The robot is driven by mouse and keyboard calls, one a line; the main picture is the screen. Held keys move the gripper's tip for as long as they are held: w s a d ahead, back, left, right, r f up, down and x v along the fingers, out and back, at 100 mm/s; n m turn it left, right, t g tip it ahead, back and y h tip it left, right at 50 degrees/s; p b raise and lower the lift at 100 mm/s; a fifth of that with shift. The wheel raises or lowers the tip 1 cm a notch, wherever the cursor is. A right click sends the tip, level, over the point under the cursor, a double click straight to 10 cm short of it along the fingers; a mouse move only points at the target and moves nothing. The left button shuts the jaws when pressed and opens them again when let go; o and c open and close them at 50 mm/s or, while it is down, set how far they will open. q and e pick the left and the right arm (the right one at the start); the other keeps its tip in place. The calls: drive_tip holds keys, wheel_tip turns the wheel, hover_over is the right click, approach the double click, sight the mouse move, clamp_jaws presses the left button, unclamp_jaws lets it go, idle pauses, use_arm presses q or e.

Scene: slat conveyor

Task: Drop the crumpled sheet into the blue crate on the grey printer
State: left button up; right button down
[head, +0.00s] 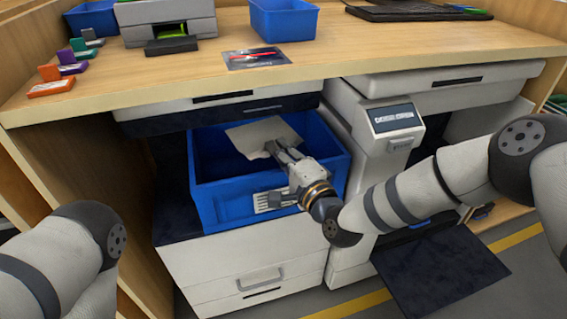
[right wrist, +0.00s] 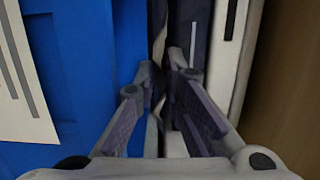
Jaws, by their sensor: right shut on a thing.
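The pale crumpled sheet (head: 258,134) is held over the open top of the blue crate (head: 222,207). My right gripper (head: 274,149) is shut on the sheet's near edge, above the crate's front right part. The right wrist view shows my right gripper (right wrist: 168,72) with its fingers close together and the blue crate (right wrist: 65,70) at left; the sheet there is hard to make out. The crate stands on the light grey printer (head: 225,262), which has a front drawer, under the table. My left gripper is out of view; only my left arm shows.
The wooden table top (head: 180,75) overhangs the crate, with drawers beneath it. Another grey machine (head: 372,150) stands close at the crate's right. A smaller blue bin (head: 284,20) sits on the table.

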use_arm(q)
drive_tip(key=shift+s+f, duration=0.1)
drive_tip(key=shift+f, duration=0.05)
use_arm(e)
drive_tip(key=shift+w+a, duration=0.1)
drive_tip(key=shift+w, duration=0.15)
drive_tip(key=c, duration=1.6)
unclamp_jaws()
drive_tip(key=shift+s, duration=0.1)
